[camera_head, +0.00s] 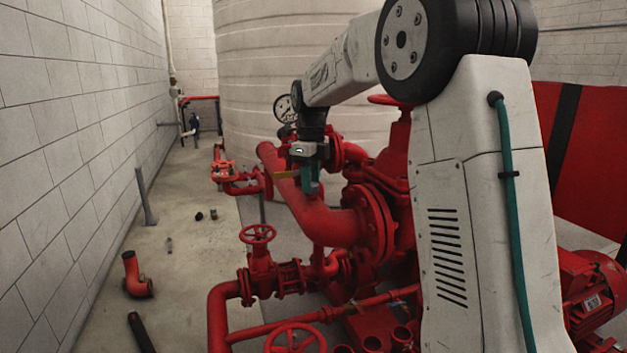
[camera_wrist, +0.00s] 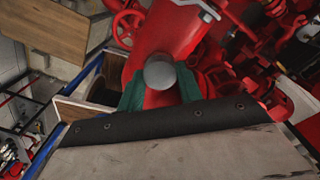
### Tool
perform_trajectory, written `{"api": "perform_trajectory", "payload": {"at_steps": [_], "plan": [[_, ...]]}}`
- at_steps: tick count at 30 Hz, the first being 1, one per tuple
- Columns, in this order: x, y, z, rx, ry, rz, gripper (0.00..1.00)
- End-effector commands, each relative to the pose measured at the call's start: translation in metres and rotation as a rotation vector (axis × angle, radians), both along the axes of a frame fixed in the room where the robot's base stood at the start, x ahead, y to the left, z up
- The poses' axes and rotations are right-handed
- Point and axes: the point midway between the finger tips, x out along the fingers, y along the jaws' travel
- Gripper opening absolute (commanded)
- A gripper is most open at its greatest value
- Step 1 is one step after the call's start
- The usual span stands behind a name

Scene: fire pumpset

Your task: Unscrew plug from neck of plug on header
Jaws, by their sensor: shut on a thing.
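The plug (camera_wrist: 160,74) shows in the wrist view as a round grey end, between the two teal fingers of my gripper (camera_wrist: 161,88). My gripper is shut on it. The large red header pipe (camera_wrist: 172,32) runs behind the plug. The neck is hidden from view, so I cannot tell how far the plug sits in it. In the head view my gripper (camera_head: 309,182) points down beside the curved red pipe (camera_head: 305,205), and the plug cannot be made out there.
A red handwheel valve (camera_head: 260,262) and lower pipework stand in front. A loose red elbow (camera_head: 137,276) and a dark bar (camera_head: 140,332) lie on the floor at left. A pressure gauge (camera_head: 284,108) is close behind my wrist. The floor along the left wall is mostly open.

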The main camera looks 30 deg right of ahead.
Motion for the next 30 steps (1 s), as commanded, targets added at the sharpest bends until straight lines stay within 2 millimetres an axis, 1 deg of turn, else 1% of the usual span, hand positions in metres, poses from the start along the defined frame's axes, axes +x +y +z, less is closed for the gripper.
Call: {"api": "perform_trajectory", "payload": {"at_steps": [10,18,21,30], "plan": [[-0.0001,-0.0001,0.0001,0.0,0.0,0.041,0.08],[0.0,-0.0001,0.0002,0.0,0.0,0.36,0.08],[0.0,-0.0001,0.0003,0.0,0.0,0.413,0.08],[0.0,-0.0001,0.0003,0.0,0.0,0.436,0.08]]}}
